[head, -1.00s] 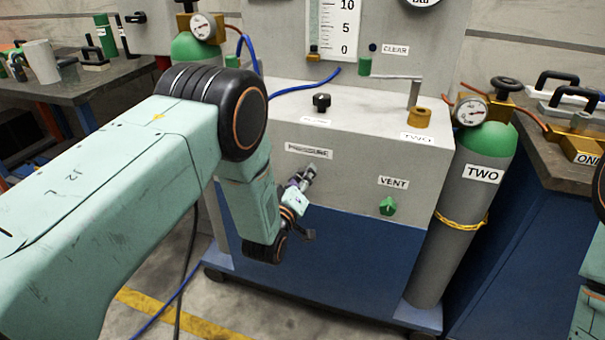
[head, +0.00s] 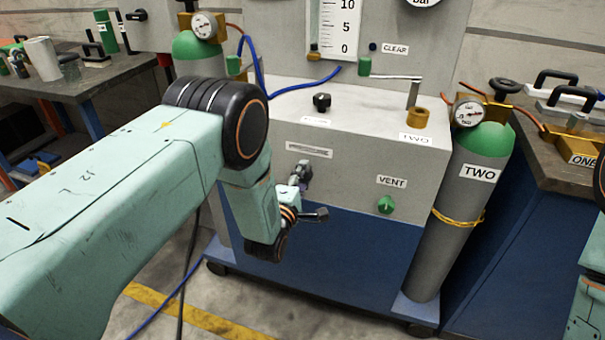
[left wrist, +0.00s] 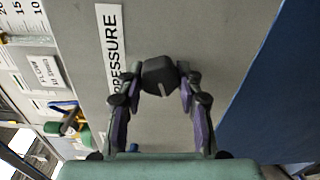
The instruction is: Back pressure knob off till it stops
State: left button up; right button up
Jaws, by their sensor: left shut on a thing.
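The pressure knob (left wrist: 160,75) is dark and faceted, with a pale index line, beside the white PRESSURE label (left wrist: 112,50) in the left wrist view. My left gripper (left wrist: 161,85) is shut on it, one finger on each side. In the head view my left gripper (head: 303,178) is at the grey front panel (head: 350,180), just below the PRESSURE label (head: 309,151). There the fingers and wrist hide the knob. My right gripper is out of view.
A green VENT knob (head: 386,204) sits to the right on the panel. A black knob (head: 321,102) and a brass fitting (head: 419,118) stand on the top. Gas cylinder TWO (head: 470,190) is at the right. A blue hose (head: 305,86) lies at the back.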

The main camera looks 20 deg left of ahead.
pick_arm(q)
jog(key=n, duration=0.4)
jog(key=shift+f+n+p, duration=0.1)
jog(key=shift+n+p, duration=0.2)
jog(key=shift+p, duration=0.05)
dwell(0.3)
jog(key=o, duration=1.2)
